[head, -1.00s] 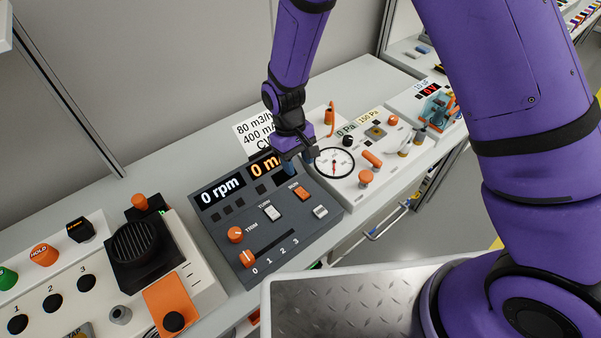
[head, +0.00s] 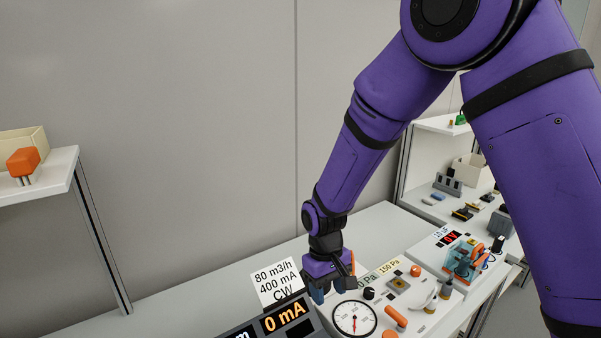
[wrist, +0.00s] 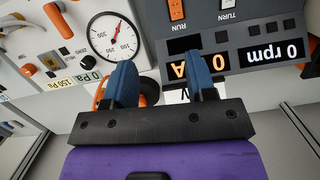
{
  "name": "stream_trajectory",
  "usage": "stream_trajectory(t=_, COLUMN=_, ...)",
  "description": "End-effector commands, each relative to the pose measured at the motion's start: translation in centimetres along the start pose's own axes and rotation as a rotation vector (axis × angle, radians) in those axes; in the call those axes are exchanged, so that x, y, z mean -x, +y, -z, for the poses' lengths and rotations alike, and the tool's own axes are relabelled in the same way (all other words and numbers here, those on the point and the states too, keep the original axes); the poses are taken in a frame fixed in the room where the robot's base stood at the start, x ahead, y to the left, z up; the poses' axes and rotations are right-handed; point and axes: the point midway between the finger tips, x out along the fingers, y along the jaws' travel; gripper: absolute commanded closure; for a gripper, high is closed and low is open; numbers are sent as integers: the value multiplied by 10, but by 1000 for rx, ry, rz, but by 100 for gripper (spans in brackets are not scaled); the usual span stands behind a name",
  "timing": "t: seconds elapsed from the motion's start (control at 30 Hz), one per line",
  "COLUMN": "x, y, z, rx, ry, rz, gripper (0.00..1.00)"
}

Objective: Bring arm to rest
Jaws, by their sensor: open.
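My purple arm reaches down from the upper right in the head view. My gripper (head: 331,292) is open and empty, above the bench near the gap between the dark control panel (head: 257,331) and the white gauge panel (head: 432,318). In the wrist view its two blue fingers (wrist: 165,85) are spread apart, with the dial gauge (wrist: 117,37) and the dark panel (wrist: 245,50) beyond them. I cannot tell the exact height of the fingers above the panels.
A white card (head: 276,284) reading 80 m3/h, 400 mA, CW stands behind the dark panel. A shelf (head: 50,176) with an orange-topped object juts in at left. More shelving (head: 450,185) with small parts stands at right. The wall area left of my arm is clear.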

Motion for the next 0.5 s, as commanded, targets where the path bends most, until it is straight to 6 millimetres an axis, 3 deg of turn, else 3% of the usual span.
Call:
stream_trajectory(t=0.03, x=20, y=9, z=-6, rx=-20, ry=27, rz=6, gripper=49)
stream_trajectory(t=0.2, x=73, y=35, z=-32, rx=-77, ry=100, rz=19, gripper=49)
stream_trajectory(t=0.5, x=150, y=74, z=-93, rx=-179, ry=228, rz=26, gripper=49)
